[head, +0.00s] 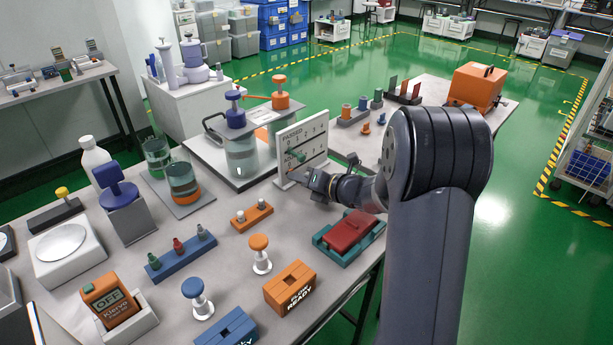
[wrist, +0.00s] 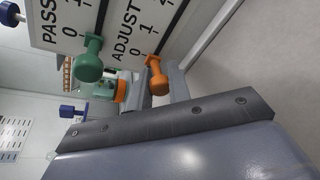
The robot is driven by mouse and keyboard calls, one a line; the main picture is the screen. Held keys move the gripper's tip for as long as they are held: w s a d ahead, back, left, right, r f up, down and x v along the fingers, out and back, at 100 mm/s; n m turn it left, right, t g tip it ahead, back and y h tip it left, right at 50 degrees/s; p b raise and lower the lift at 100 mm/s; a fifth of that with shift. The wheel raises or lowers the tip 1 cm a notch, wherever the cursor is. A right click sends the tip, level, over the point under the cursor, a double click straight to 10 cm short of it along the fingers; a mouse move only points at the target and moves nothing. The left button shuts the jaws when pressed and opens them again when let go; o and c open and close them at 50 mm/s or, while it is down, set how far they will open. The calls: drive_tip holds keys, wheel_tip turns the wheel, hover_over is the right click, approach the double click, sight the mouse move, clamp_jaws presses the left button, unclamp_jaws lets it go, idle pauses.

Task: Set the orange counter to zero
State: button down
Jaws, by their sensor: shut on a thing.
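The white counter board (head: 310,137) stands upright on the table, with rows marked PASSED and ADJUST. In the wrist view the board (wrist: 108,14) fills the top, and the orange counter (wrist: 157,76) is a round-ended knob on the ADJUST row, beside the 0 mark. The green counter (wrist: 89,62) sits near the 0 of the other row. My gripper (head: 303,177) is at the board's lower front. In the wrist view my gripper (wrist: 152,92) is shut on the orange counter, whose round end shows between the grey fingers.
A red block in a teal tray (head: 321,245) lies below my gripper. Glass jars with blue and orange plungers (head: 240,150) stand left of the board. An orange two-peg block (head: 251,216) is in front. An orange case (head: 476,86) sits at the right.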

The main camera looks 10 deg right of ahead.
drive_tip(key=shift+s+a+f, duration=0.1)
drive_tip(key=c, duration=1.3)
unclamp_jaws()
